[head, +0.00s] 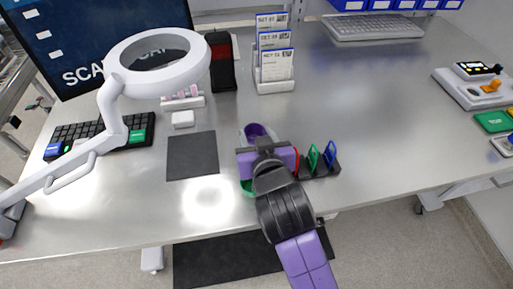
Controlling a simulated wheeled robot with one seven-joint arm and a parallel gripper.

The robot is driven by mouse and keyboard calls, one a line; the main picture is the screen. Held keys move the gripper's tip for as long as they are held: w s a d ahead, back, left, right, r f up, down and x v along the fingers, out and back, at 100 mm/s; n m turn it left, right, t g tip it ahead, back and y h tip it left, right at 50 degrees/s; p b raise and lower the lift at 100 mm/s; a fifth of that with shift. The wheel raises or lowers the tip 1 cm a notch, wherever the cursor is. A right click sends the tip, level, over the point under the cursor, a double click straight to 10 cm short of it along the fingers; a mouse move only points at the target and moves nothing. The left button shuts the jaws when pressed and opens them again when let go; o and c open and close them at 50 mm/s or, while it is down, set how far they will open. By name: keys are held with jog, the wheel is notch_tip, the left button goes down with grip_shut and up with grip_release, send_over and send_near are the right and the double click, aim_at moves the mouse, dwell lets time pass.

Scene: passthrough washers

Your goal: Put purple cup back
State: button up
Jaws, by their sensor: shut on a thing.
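The purple cup (256,131) shows just beyond my gripper, at the front middle of the steel table. My gripper (263,143) reaches in from the front and is shut on the purple cup. My gripper and wrist hide most of the cup and the contact. A green rounded piece (246,187) shows at the left of my wrist, and a thin red edge (297,160) shows at its right. A pale rim (242,138) shows beside the purple cup. I cannot tell whether the cup is touching what lies below it.
A dark rack (320,168) with green and blue upright pieces stands close to the right of my gripper. A dark mat (192,155) lies to the left. A white ring lamp (155,62) overhangs the left side.

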jog(key=shift+f, duration=2.55)
jog(key=shift+f, duration=0.15)
jog(key=o, duration=1.3)
jog(key=shift+o, duration=0.2)
jog(key=shift+s+r, duration=0.1)
jog(key=shift+r, duration=0.1)
jog(key=b+v, duration=0.1)
jog(key=v, duration=1)
jog(key=shift+s+d+r, duration=0.1)
jog(key=shift+s+r, duration=0.05)
jog(key=shift+s, duration=0.2)
